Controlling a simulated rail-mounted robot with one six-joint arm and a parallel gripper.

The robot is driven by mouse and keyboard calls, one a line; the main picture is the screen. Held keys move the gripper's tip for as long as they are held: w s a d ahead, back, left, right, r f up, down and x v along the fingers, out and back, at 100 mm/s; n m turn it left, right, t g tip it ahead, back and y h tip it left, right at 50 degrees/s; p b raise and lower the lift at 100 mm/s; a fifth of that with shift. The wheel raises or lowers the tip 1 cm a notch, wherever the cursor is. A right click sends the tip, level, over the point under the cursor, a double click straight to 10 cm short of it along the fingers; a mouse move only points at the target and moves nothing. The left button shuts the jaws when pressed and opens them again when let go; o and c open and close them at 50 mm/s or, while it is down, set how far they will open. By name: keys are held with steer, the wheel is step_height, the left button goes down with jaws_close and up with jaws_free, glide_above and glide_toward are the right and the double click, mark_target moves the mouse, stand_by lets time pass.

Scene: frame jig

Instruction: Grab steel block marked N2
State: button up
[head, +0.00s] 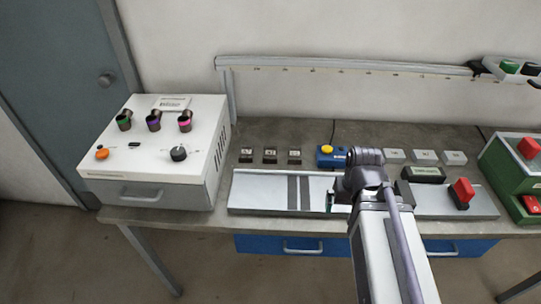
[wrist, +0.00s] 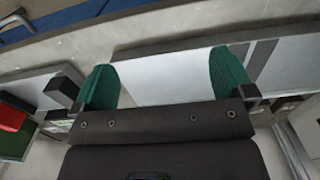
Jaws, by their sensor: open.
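Three light grey, steel-looking blocks stand in a row at the back right of the bench in the head view: a left one (head: 394,156), a middle one (head: 425,157) and a right one (head: 454,158). Their markings are too small to read, so I cannot tell which is N2. My gripper (wrist: 165,80) is open and empty, with its green fingers apart over a pale metal plate in the wrist view. In the head view my arm hides most of the gripper, which is forward and left of the blocks.
Three dark blocks (head: 270,156) stand at the back left. A blue box with a yellow button (head: 332,156) is behind my arm. A metal rail plate (head: 262,190) runs along the front. A red-topped clamp (head: 461,192) and a dark display (head: 423,174) stand right of my arm.

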steer(key=shift+a, duration=0.1)
step_height(320, 180, up, 3)
steer(key=n+p, duration=0.3)
steer(key=n, duration=1.5)
glide_above(271, 153)
step_height(271, 153, down, 12)
steer(key=b, duration=1.1)
steer(key=shift+w+a+r, duration=0.1)
steer(key=shift+r, duration=0.35)
steer(key=shift+c, duration=0.2)
steer(key=c, duration=1.3)
